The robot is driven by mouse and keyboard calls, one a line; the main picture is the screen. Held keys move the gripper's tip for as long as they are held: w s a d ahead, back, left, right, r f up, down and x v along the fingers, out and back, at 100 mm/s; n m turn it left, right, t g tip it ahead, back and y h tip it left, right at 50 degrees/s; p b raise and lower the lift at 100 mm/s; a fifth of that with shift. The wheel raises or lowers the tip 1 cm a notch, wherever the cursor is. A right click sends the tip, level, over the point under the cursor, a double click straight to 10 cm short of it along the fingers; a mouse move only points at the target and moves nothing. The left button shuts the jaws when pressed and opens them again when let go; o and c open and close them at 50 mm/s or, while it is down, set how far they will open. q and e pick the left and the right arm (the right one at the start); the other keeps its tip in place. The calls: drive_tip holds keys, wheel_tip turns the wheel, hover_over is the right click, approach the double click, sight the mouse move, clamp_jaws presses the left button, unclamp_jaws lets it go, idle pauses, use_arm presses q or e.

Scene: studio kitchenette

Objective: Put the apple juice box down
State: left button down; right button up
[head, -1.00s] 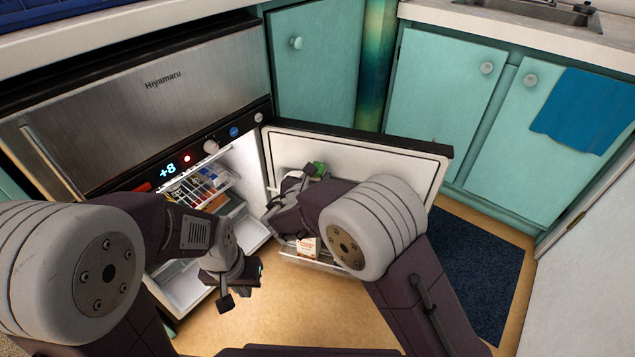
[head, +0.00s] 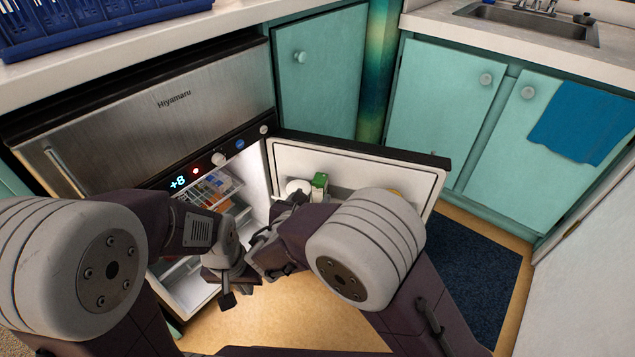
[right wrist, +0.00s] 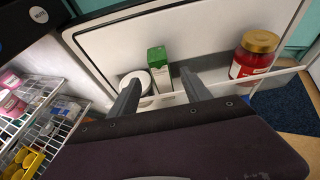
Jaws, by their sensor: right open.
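The apple juice box, a green and white carton (head: 319,183), stands upright in the upper shelf of the open fridge door. It also shows in the right wrist view (right wrist: 157,58), its lower part behind the shelf front. My right gripper (right wrist: 160,80) is open and empty. Its two fingers are spread in front of the carton and seem apart from it. In the head view, my right arm hides part of the door shelf. My left gripper (head: 240,287) hangs in front of the fridge with nothing visible in it; its finger gap is unclear.
A white-lidded container (right wrist: 137,80) stands left of the carton. A red jar with a gold lid (right wrist: 250,58) is at the shelf's right. The wire rack (right wrist: 38,120) inside the fridge holds several items. The open door (head: 360,165) borders the space; a blue mat lies right.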

use_arm(q)
drive_tip(key=shift+r+p, duration=0.45)
drive_tip(key=shift+r, duration=0.35)
use_arm(e)
drive_tip(key=v, duration=0.3)
drive_tip(key=shift+s, duration=0.3)
